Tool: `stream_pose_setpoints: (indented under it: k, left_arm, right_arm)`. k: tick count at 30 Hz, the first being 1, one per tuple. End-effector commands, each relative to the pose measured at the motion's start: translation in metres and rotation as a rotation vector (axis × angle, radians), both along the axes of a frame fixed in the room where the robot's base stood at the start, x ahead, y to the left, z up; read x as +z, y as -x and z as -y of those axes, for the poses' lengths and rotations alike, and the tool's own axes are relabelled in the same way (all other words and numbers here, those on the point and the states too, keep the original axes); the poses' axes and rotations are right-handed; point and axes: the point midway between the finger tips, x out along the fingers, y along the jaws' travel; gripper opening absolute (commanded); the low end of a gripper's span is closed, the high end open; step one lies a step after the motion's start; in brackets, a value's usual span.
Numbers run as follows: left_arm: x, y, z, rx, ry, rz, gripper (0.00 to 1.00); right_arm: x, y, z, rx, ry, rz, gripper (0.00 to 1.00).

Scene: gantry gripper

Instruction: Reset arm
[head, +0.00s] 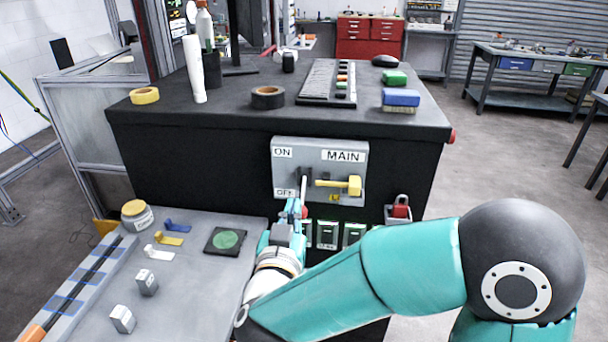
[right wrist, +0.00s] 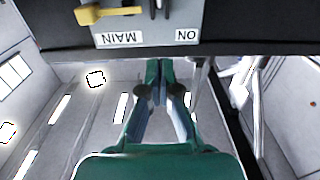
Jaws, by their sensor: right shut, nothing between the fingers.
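A grey switch panel (head: 330,150) marked ON, OFF and MAIN is on the front of the black cabinet. Its yellow handle (head: 340,184) points sideways. A slim metal lever (head: 304,186) stands left of it, between the ON and OFF labels. My right gripper (head: 296,208) is shut and empty, just below the lever's lower end; whether it touches is unclear. In the right wrist view the shut fingertips (right wrist: 162,65) are just beyond the edge of the upside-down panel (right wrist: 150,32), with the yellow handle (right wrist: 105,14) to the left. My left gripper is out of view.
Tape rolls and a keyboard-like rack (head: 322,82) lie on the cabinet top.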

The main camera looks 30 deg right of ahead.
Motion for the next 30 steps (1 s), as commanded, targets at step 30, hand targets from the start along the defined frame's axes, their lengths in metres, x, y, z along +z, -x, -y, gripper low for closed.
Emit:
stream_pose_setpoints:
  k: [30]
  left_arm:
    - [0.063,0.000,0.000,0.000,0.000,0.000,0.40]
  right_arm:
    - [-0.348,0.071,-0.006,0.420,-0.404,-0.907,0.00]
